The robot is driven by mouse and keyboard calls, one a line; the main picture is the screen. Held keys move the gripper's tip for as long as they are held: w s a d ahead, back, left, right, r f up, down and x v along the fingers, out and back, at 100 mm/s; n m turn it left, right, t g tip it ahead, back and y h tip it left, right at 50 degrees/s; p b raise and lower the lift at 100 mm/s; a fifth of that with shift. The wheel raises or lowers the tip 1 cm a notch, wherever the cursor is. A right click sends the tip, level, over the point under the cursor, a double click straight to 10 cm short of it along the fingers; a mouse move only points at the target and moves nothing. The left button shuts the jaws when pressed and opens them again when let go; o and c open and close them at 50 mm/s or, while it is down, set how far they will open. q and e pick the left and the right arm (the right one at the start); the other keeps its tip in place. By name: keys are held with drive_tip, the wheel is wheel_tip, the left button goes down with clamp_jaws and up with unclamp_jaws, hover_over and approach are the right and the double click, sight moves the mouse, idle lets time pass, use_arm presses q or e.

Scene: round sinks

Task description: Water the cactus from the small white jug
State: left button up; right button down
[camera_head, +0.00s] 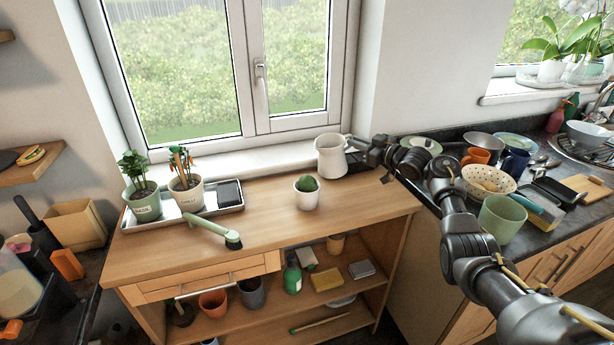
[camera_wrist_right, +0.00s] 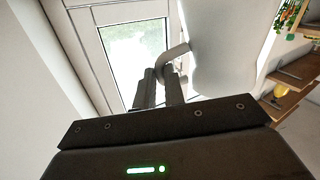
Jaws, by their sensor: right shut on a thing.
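The small white jug (camera_head: 331,156) is at the back right of the wooden table, near the window sill, and looks about upright. I cannot tell whether it touches the table. My right gripper (camera_head: 362,148) comes in from the right and is shut on the jug's handle. The right wrist view shows the fingers (camera_wrist_right: 165,85) at the handle (camera_wrist_right: 177,52), with the pale jug body (camera_wrist_right: 222,50) beside them. The small green cactus (camera_head: 307,184) sits in a white pot (camera_head: 307,200) on the table, in front and left of the jug. My left gripper is not in view.
A tray (camera_head: 228,209) with two potted plants (camera_head: 142,200) (camera_head: 187,190) stands at the table's left. A green-handled brush (camera_head: 212,230) lies before it. The table (camera_head: 270,225) is clear around the cactus. The right counter holds bowls, cups and a green tumbler (camera_head: 501,218).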

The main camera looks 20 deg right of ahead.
sight(345, 138)
drive_tip(key=shift+s+a+r+n, duration=0.1)
drive_tip(key=shift+a+r+n, duration=0.4)
drive_tip(key=shift+r, duration=0.15)
drive_tip(key=shift+s+a+r+n, duration=0.1)
drive_tip(key=shift+a+r+n, duration=0.25)
drive_tip(key=shift+r+n, duration=0.2)
drive_tip(key=shift+s+a+r+n, duration=0.15)
drive_tip(key=shift+a+r+n, duration=0.05)
drive_tip(key=shift+a+n, duration=0.25)
drive_tip(key=shift+s+a+r+n, duration=0.15)
drive_tip(key=shift+a+n, duration=0.15)
drive_tip(key=shift+a, duration=0.15)
drive_tip(key=shift+s+a+r+n+g+h, duration=0.15)
drive_tip(key=shift+a+r+n+g+h, duration=0.15)
drive_tip(key=shift+a+r+n, duration=0.5)
drive_tip(key=shift+s+a+r+n+h, duration=0.15)
drive_tip(key=shift+a+r+n, duration=0.4)
drive_tip(key=shift+r, duration=0.15)
drive_tip(key=shift+s+a+r+n+h, duration=0.1)
drive_tip(key=shift+a+r+n+h, duration=0.05)
drive_tip(key=shift+a+r+n, duration=0.45)
drive_tip(key=shift+s+a+r+n+h, duration=0.15)
drive_tip(key=shift+a+r+n, duration=0.1)
drive_tip(key=shift+r+n, duration=0.15)
drive_tip(key=shift+s+a+r+n+h, duration=0.15)
drive_tip(key=shift+a+r+n, duration=0.1)
drive_tip(key=shift+r, duration=0.25)
idle(1.4)
